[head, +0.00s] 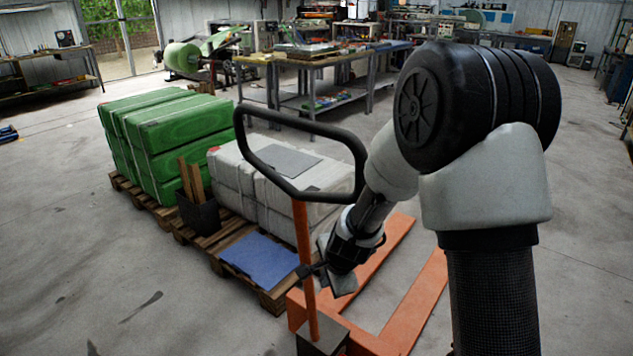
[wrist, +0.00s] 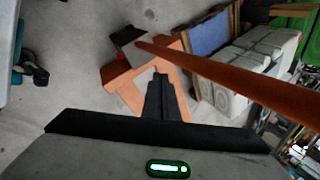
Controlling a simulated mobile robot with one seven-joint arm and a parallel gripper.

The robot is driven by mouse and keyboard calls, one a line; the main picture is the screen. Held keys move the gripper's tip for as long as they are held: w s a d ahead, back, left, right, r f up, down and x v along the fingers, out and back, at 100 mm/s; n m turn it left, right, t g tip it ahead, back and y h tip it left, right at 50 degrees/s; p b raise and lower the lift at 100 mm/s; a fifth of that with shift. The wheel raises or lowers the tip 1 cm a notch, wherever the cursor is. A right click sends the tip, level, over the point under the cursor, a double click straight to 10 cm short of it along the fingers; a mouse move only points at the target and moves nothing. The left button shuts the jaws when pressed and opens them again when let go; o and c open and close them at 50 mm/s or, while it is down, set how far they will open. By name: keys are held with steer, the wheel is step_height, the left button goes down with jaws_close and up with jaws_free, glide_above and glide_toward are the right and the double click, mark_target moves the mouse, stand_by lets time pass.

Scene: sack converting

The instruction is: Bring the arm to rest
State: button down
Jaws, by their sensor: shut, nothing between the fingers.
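My arm reaches down from the right of the head view. My gripper (head: 305,270) is at its lower end, beside the orange pole (head: 303,235) of a pallet jack. In the wrist view my gripper (wrist: 158,77) is shut and empty, its dark fingers together. The orange pole also crosses the wrist view (wrist: 225,77), just past the fingertips. I cannot tell whether the fingers touch it.
The jack's black loop handle (head: 357,150) stands left of my forearm; its orange forks (head: 420,305) lie on the floor. Wooden pallets (head: 272,300) carry green bales (head: 165,135), white wrapped bales (head: 330,180) and a blue sheet (head: 258,260). Open floor lies at left.

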steer(key=s+d+r+n, duration=0.2)
steer(key=s+r+n, duration=0.15)
steer(key=r, duration=0.75)
steer(key=s+d+r+n+h, duration=0.1)
steer(key=s+d+r+n, duration=0.4)
steer(key=s+r, duration=0.45)
steer(key=s+d+r+n+h, duration=0.1)
steer(key=s+d+r+n, duration=0.4)
steer(key=s, duration=0.7)
step_height(320, 180, up, 21)
steer(key=p, duration=2)
steer(key=shift+s+a+r+p, duration=0.15)
steer(key=shift+s+a+p, duration=0.05)
steer(key=shift+p, duration=0.15)
steer(key=shift+n, duration=0.25)
steer(key=shift+a, duration=0.1)
